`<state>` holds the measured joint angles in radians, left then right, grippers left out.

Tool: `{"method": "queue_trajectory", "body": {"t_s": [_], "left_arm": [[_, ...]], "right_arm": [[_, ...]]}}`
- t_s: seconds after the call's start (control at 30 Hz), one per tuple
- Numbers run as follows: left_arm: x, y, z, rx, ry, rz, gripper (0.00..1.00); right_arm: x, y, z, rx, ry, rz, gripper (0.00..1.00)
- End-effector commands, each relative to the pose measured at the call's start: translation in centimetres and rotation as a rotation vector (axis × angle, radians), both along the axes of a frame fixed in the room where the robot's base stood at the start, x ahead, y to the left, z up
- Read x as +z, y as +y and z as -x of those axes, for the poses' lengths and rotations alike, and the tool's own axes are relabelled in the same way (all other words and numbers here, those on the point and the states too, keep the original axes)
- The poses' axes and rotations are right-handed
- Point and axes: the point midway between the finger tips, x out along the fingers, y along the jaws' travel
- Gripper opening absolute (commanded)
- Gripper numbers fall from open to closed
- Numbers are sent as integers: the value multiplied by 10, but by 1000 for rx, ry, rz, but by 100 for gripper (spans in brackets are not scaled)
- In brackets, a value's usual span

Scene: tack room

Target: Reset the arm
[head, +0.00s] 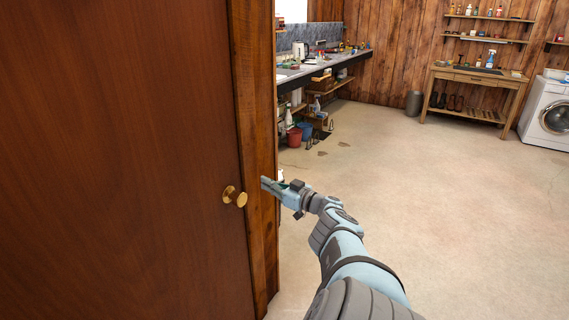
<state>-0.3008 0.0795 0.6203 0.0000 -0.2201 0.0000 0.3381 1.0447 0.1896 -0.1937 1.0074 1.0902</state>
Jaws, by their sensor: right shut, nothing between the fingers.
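My right arm reaches in from the bottom right of the head view, stretched forward and to the left. Its gripper (268,184) is shut and empty, with its fingertips close to the edge of the wooden door frame (256,130). I cannot tell whether it touches the frame. A brown wooden door (120,160) with a round brass knob (235,197) fills the left of the view. The knob is left of the gripper and apart from it. My left gripper is not in view.
A long counter (318,66) runs along the left wall beyond the frame, with a red bucket (294,137) and a blue bucket (305,130) below. A wooden table (475,76) and a washing machine (547,112) stand at the back right. The pale floor (455,200) at right is clear.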

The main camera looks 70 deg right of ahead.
Motion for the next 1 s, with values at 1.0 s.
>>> {"method": "queue_trajectory", "body": {"t_s": [1.0], "left_arm": [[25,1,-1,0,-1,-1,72]], "right_arm": [[-295,92,93,-186,932,314,0]]}}
